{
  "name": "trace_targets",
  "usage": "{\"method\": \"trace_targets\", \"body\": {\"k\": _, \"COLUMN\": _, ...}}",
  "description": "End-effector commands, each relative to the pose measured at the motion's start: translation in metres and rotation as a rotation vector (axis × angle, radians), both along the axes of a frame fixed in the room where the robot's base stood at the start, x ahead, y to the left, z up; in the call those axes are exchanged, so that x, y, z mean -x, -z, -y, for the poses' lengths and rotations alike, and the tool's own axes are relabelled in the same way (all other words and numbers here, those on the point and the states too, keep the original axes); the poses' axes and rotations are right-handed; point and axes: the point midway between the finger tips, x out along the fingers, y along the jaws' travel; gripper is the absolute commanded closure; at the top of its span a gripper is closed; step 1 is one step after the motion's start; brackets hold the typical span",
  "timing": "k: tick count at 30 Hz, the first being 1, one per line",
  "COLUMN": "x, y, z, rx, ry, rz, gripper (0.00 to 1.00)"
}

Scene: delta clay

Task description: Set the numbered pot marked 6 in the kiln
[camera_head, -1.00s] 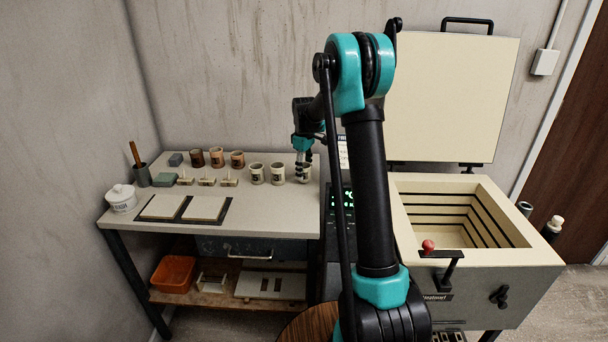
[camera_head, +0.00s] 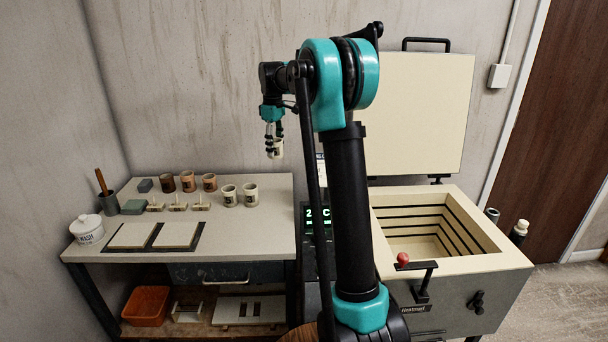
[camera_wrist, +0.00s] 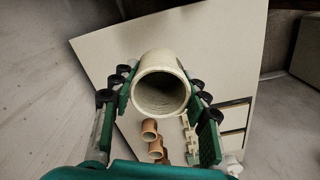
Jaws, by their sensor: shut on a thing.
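My gripper (camera_head: 274,140) is shut on a cream pot (camera_head: 276,151) and holds it above the right part of the worktable. In the wrist view the held pot (camera_wrist: 161,84) sits between both fingers, its open mouth toward the camera. A dark mark shows on its side in the head view, but I cannot read the number. The kiln (camera_head: 455,262) stands to the right of my arm with its lid (camera_head: 415,115) raised. Its chamber (camera_head: 415,222) is open and shows no pots in the visible part.
Two cream pots (camera_head: 229,195) (camera_head: 250,194) stand on the worktable (camera_head: 262,228), with several brown pots (camera_head: 188,181) behind. Stamps, tiles and a white jar (camera_head: 87,229) are at left.

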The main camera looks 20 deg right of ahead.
Motion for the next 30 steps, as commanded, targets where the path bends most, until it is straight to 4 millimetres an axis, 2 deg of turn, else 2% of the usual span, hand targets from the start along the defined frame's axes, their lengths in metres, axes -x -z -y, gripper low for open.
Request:
{"method": "trace_targets", "body": {"k": 7, "x": -0.001, "y": -0.001, "z": 0.005, "rx": 0.000, "ry": 0.011, "rz": 0.000, "gripper": 0.86}}
{"method": "trace_targets", "body": {"k": 11, "x": -0.004, "y": 0.009, "z": 0.028, "rx": 0.000, "ry": 0.061, "rz": 0.000, "gripper": 0.86}}
{"method": "trace_targets", "body": {"k": 14, "x": -0.006, "y": 0.022, "z": 0.058, "rx": 0.000, "ry": 0.127, "rz": 0.000, "gripper": 0.86}}
{"method": "trace_targets", "body": {"k": 20, "x": -0.004, "y": 0.054, "z": 0.132, "rx": 0.000, "ry": 0.289, "rz": 0.000, "gripper": 0.86}}
{"method": "trace_targets", "body": {"k": 30, "x": 0.023, "y": 0.107, "z": 0.254, "rx": 0.000, "ry": 0.566, "rz": 0.000, "gripper": 0.86}}
